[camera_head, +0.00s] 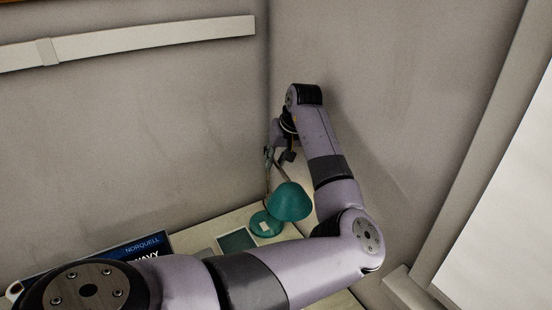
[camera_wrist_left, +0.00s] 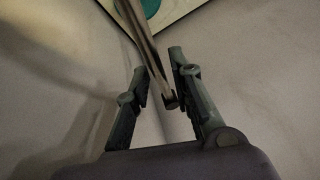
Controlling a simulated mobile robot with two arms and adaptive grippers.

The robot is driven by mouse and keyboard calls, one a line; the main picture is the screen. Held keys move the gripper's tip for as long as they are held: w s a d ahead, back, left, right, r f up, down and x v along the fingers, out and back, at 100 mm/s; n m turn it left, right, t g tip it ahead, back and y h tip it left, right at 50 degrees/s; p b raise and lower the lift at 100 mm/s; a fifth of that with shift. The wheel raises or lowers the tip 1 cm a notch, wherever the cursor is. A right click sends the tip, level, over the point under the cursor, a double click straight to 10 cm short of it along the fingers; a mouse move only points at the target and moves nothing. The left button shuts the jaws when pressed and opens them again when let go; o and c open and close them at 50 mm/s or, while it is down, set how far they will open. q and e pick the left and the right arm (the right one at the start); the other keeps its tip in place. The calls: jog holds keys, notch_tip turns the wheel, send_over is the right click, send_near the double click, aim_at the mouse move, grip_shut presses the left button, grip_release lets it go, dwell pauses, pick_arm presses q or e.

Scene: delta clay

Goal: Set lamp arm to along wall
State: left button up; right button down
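The teal lamp stands in the room's corner, with its shade (camera_head: 291,202) tilted over its round base (camera_head: 265,224). The thin metal lamp arm (camera_head: 274,170) rises behind the shade toward my left gripper (camera_head: 279,156). In the left wrist view the lamp arm (camera_wrist_left: 152,55) runs down between the two fingers of my left gripper (camera_wrist_left: 160,66), its end lying between them. The fingers look apart, with a narrow gap on either side of the arm; firm contact does not show. A teal part of the lamp (camera_wrist_left: 150,6) shows at the top. My right gripper is not in view.
The lamp stands on a pale tabletop (camera_head: 235,218) against two grey walls. A dark blue box marked NORQUELL (camera_head: 140,250) and a small dark green square item (camera_head: 237,240) lie left of it. A white rail (camera_head: 130,40) runs along the left wall. A framed white panel (camera_head: 505,215) is at right.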

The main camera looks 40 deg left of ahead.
pick_arm(q)
grip_shut()
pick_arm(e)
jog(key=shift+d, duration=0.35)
pick_arm(q)
jog(key=shift+a, duration=0.1)
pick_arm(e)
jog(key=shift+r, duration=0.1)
